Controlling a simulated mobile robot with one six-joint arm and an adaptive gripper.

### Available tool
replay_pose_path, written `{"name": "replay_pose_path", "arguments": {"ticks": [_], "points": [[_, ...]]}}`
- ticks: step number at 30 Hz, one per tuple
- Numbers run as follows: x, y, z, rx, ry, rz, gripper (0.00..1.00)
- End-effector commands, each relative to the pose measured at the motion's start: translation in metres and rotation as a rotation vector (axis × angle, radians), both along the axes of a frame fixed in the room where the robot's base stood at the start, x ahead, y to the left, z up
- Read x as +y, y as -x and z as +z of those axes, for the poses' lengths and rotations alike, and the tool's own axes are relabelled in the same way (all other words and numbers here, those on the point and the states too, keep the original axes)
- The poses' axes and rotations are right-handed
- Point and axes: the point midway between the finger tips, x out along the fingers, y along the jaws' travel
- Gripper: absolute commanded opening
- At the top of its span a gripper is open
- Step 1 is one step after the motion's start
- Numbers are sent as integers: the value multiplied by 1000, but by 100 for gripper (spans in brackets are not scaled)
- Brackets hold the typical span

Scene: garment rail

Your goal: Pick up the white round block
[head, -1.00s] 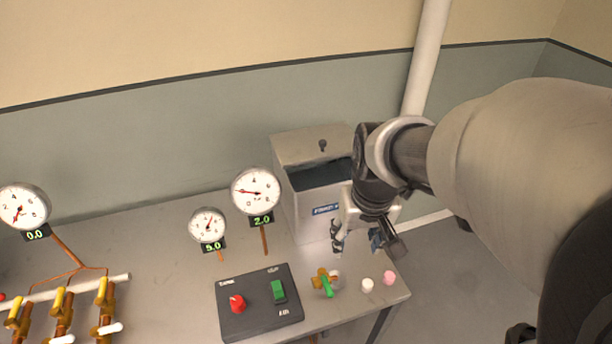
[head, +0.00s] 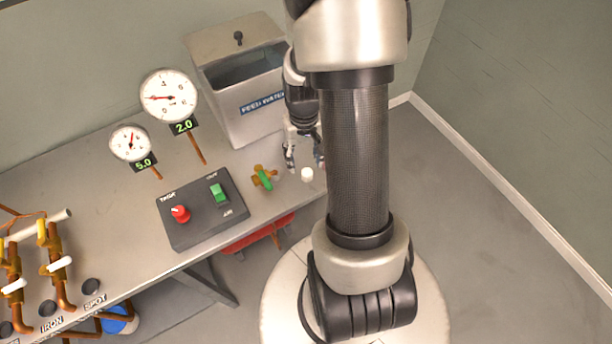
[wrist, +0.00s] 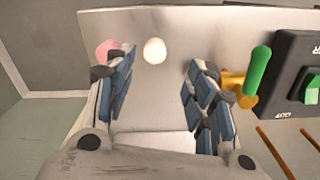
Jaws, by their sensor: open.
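The white round block (head: 307,174) stands on the table near its right end, just right of the green-handled valve. In the wrist view the white block (wrist: 154,50) lies beyond the fingertips, between the lines of the two fingers and nearer the left one. My gripper (head: 304,158) is open and empty, close behind the block in the head view. Its two blue-padded fingers (wrist: 160,85) are spread wide in the wrist view. A pink round block (wrist: 107,50) sits left of the white one, partly behind the left finger. My arm hides the pink block in the head view.
The brass valve with a green handle (head: 264,178) stands close to the right finger in the wrist view. A dark control box (head: 202,209) lies left of it. The metal feed water tank (head: 240,82) stands behind. The table edge is close by.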

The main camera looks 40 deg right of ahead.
Motion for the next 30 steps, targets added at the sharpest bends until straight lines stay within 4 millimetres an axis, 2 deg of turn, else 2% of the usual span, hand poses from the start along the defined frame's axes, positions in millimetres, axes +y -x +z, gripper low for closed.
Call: {"name": "replay_pose_path", "arguments": {"ticks": [1, 3, 11, 21, 28, 30], "points": [[0, 1, -11, 2, -1, 0, 50], [0, 0, -19, 2, -1, 0, 50], [-1, 1, -32, 0, 0, -1, 50], [-6, 5, -78, 1, 0, 0, 50], [-6, 4, -77, -1, 0, 0, 50], [-6, 5, -77, -1, 0, 0, 45]]}}
